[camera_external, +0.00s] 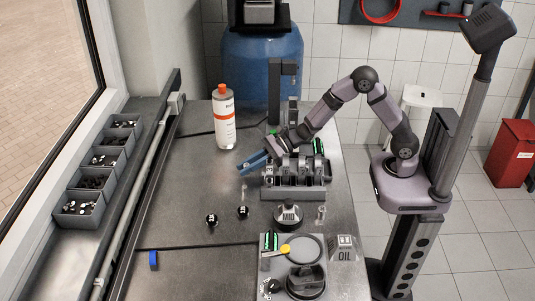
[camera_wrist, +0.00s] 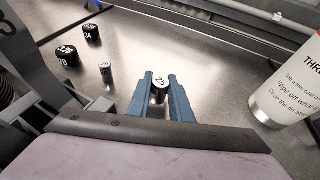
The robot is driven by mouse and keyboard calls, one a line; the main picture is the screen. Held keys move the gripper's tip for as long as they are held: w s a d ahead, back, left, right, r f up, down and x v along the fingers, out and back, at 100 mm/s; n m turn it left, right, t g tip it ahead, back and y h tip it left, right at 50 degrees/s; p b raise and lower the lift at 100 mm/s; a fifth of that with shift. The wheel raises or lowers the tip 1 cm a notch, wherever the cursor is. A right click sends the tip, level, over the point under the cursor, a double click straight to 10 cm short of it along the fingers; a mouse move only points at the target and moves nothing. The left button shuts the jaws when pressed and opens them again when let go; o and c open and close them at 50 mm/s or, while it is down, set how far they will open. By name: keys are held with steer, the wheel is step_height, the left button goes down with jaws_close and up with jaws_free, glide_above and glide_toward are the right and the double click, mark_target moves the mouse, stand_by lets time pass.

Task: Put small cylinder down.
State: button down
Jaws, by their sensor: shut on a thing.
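My gripper (camera_external: 252,163) has blue fingers, which also show in the wrist view (camera_wrist: 161,80). It is shut on a small cylinder (camera_wrist: 160,87), a short metal piece with a pale top marked with a number that looks like 25. The cylinder stands roughly upright between the fingertips, over the metal bench; I cannot tell whether its base touches the surface. The fingers hide its sides, and in the external view I cannot make it out. Another small metal cylinder (camera_wrist: 106,73) stands on the bench left of the gripper, also seen in the external view (camera_external: 243,192).
Two black numbered pieces (camera_wrist: 92,33) (camera_wrist: 67,56) stand farther left in the wrist view. A white bottle with an orange cap (camera_external: 223,120) stands behind the gripper. The engine block (camera_external: 292,193) is close at its right. The bench to the left (camera_external: 185,185) is clear.

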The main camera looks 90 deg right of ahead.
steer(key=shift+f, duration=0.6)
steer(key=shift+f, duration=0.25)
steer(key=c, duration=1.6)
jaws_free()
steer(key=shift+r, duration=0.1)
steer(key=shift+r, duration=0.15)
steer(key=b+v, duration=0.1)
steer(key=v, duration=1.1)
steer(key=shift+d, duration=0.1)
